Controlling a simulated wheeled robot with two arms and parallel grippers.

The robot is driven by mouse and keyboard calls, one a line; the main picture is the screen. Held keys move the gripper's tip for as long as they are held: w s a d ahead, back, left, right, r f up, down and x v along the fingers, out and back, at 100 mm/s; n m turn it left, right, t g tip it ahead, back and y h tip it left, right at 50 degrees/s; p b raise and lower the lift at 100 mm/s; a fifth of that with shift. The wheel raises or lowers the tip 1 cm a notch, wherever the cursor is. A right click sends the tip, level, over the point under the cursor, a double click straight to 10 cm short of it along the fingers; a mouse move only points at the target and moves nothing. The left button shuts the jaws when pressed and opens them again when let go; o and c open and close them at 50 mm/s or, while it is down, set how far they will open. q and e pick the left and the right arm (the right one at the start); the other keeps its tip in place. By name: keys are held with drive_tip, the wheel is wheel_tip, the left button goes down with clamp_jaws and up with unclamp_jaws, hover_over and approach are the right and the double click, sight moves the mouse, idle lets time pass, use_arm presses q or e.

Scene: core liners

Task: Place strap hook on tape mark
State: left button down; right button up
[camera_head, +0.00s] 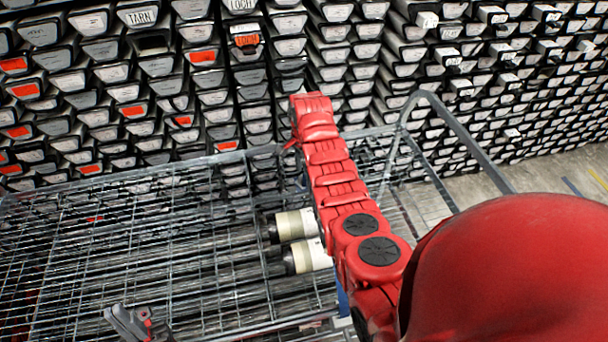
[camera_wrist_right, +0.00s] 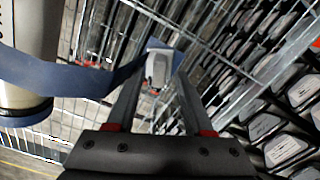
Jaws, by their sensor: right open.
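In the right wrist view a grey hook-like piece (camera_wrist_right: 157,68), probably the strap hook, sits on a blue strap (camera_wrist_right: 85,78). My right gripper (camera_wrist_right: 158,88) is open, its two fingers on either side of the line to this piece. I cannot tell whether they touch it. In the head view my red right arm hides that gripper, and a bit of blue (camera_head: 343,302), perhaps the strap, shows beside the arm. My left gripper (camera_head: 138,324) is at the bottom left edge, partly cut off, over the wire rack. I cannot make out the tape mark.
A wire cart or rack (camera_head: 120,240) fills the left and middle, with a raised tube rail (camera_head: 460,135) at right. Two pale cylinders (camera_head: 296,224) (camera_head: 308,256) lie by my arm. Stacked core trays (camera_head: 215,80) fill the wall behind. Floor shows at right.

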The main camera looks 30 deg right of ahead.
sight(304, 174)
wheel_tip(304, 174, up, 6)
drive_tip(key=shift+w+r+b, duration=0.1)
drive_tip(key=shift+b, duration=0.5)
drive_tip(key=r+p, duration=0.2)
drive_tip(key=r, duration=0.1)
drive_tip(key=shift+s, duration=0.2)
